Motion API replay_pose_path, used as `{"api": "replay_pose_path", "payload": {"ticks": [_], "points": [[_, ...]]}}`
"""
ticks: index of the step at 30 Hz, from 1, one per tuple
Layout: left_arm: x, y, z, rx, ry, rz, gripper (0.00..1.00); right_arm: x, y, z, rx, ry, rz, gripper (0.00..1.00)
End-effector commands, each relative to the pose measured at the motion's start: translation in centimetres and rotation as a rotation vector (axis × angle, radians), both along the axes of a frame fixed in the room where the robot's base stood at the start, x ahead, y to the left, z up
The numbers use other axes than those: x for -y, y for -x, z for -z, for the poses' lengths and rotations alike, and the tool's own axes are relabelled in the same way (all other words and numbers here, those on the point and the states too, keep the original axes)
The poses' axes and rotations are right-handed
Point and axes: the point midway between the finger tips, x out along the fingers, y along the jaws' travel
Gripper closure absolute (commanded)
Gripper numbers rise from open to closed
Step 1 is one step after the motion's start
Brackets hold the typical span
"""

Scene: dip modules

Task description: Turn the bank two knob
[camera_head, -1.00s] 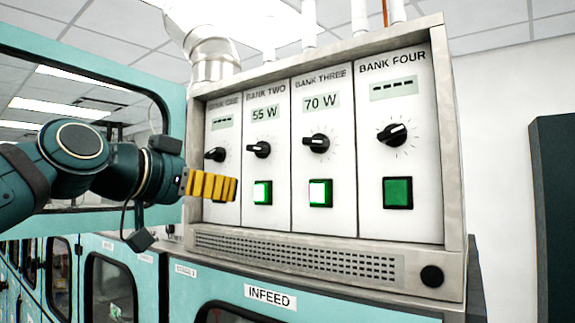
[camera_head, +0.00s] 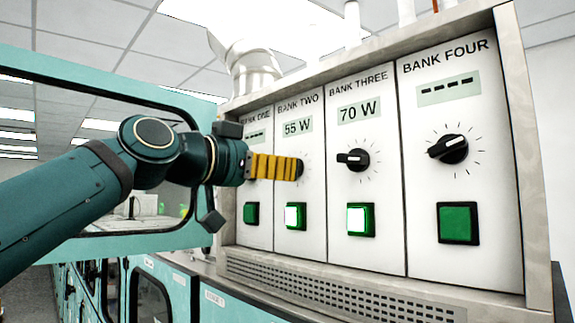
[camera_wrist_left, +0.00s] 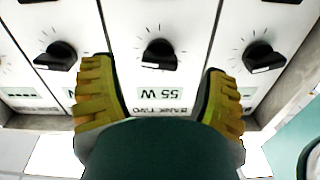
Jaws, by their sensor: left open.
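The bank two knob (camera_wrist_left: 158,54) is black and sits in the middle of the left wrist view, between my left fingers. The "55 W" display (camera_wrist_left: 160,93) shows upside down beside it. In the head view the fingers hide this knob; the bank two display (camera_head: 298,127) and its lit button (camera_head: 295,216) show above and below. My left gripper (camera_head: 298,168) has yellow ridged fingers and is in front of the bank two panel. In the wrist view the gripper (camera_wrist_left: 158,66) is open, one finger each side of the knob; contact cannot be told.
The bank three knob (camera_head: 353,160) and bank four knob (camera_head: 448,149) are to the right, clear of the gripper. The bank one button (camera_head: 251,213) is unlit, below the gripper. A teal-framed window panel (camera_head: 90,246) stands behind my left arm. A metal frame (camera_head: 522,170) edges the panels.

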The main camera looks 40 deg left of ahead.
Motion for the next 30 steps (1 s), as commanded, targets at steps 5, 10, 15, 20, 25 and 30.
{"api": "replay_pose_path", "payload": {"ticks": [5, 10, 15, 20, 25, 30], "points": [[0.2, -2.7, -0.1, -0.002, -0.001, -0.001, 0.25, 0.0, 0.0, -0.7, 0.0, -0.001, 0.0, 0.53], [0.3, -3.9, 0.0, -0.001, 0.0, -0.001, 0.25, 0.0, 0.0, -0.8, 0.001, -0.001, -0.001, 0.53], [0.3, -4.1, 0.0, 0.0, 0.0, -0.002, 0.25, 0.0, 0.0, -0.9, 0.001, -0.001, -0.001, 0.53], [0.3, -4.1, 0.0, 0.001, 0.0, -0.002, 0.25, 0.0, 0.0, -0.8, 0.001, -0.001, -0.001, 0.53], [0.3, -4.1, 0.0, 0.0, 0.0, -0.001, 0.8, 0.0, 0.0, -0.8, 0.001, -0.001, -0.001, 0.53], [0.3, -4.1, 0.0, 0.001, 0.0, -0.002, 0.93, 0.0, 0.0, -0.8, 0.001, -0.001, -0.001, 0.53]]}}
